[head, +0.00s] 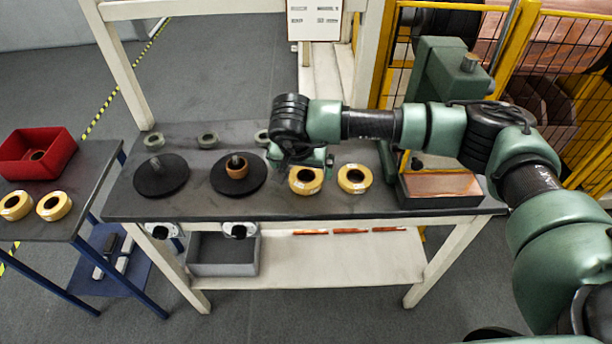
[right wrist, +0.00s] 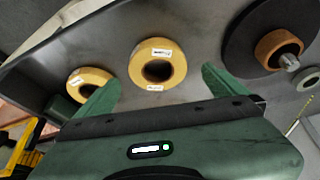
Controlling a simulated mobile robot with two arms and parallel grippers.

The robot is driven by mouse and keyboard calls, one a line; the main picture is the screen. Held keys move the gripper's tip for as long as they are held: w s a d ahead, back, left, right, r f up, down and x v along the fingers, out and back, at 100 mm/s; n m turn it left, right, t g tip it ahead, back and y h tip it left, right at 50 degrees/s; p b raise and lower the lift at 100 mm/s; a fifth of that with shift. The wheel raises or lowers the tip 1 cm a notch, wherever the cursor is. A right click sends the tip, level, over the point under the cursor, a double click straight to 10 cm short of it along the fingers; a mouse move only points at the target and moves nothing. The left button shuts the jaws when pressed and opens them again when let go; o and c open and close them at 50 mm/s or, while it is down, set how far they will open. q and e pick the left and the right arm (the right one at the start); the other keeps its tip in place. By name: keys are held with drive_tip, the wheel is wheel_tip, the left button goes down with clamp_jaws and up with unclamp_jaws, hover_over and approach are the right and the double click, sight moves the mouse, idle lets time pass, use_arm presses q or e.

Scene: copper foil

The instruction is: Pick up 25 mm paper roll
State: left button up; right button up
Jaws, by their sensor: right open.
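Two yellow paper rolls with white labels lie flat on the dark workbench (head: 255,208): a left one (head: 304,187) and a right one (head: 354,186). Their labels are too small to read, so I cannot tell which is 25 mm. My right gripper (head: 300,160) is over the bench just behind the left roll, partly covering its far edge in the head view. In the right wrist view the open gripper (right wrist: 161,76) has the left roll (right wrist: 142,72) ahead between its fingers, apart from both. The other roll (right wrist: 78,82) is beside one finger. My left gripper is not in view.
Two black discs stand on the bench, one bare (head: 150,184) and one bearing a brown roll (head: 237,171). Grey rings (head: 208,140) lie behind. A copper-topped block (head: 440,186) is at right. A side table holds a red bin (head: 22,168) and two more yellow rolls (head: 54,206).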

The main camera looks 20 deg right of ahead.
sight(306, 180)
drive_tip(key=x, duration=0.1)
drive_tip(key=p+x, duration=0.1)
drive_tip(key=x, duration=0.1)
drive_tip(key=shift+s+d+f, duration=0.15)
drive_tip(key=shift+f, duration=0.35)
drive_tip(key=c, duration=1.5)
drive_tip(key=shift+r, duration=0.15)
